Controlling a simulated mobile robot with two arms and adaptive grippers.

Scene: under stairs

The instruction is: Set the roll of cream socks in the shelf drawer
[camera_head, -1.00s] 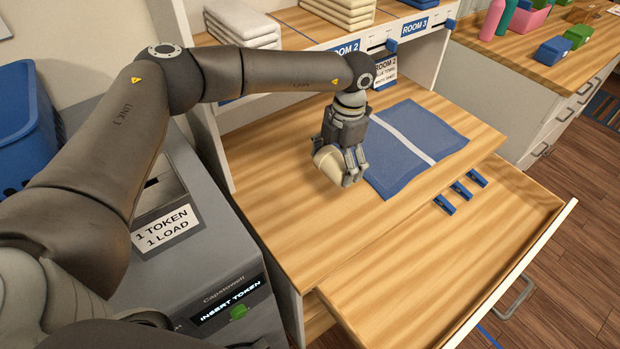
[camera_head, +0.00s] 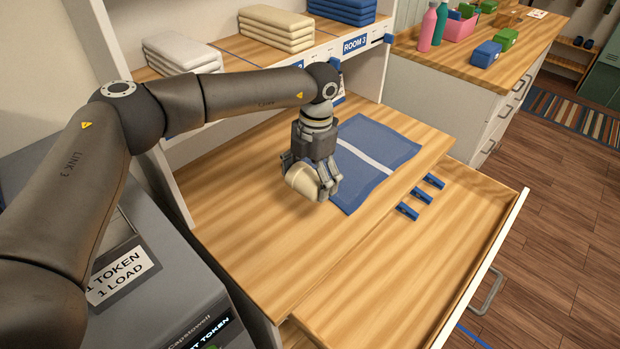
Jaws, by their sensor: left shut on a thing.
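The roll of cream socks (camera_head: 304,180) is between the fingers of my left gripper (camera_head: 318,188), which is shut on it. The gripper points down and holds the roll over the wooden shelf top, left of the blue cloth. I cannot tell whether the roll touches the wood. The shelf drawer (camera_head: 400,290) is pulled out below the shelf top, at the lower right. Its visible floor is bare wood except for several blue clips (camera_head: 420,196) near its back edge. My right gripper is not in view.
A blue cloth with a white stripe (camera_head: 378,160) lies on the shelf top. Folded towels (camera_head: 276,28) are stacked on the upper shelf. A grey token machine (camera_head: 165,305) stands at lower left. A counter with bottles (camera_head: 430,28) is at the back right.

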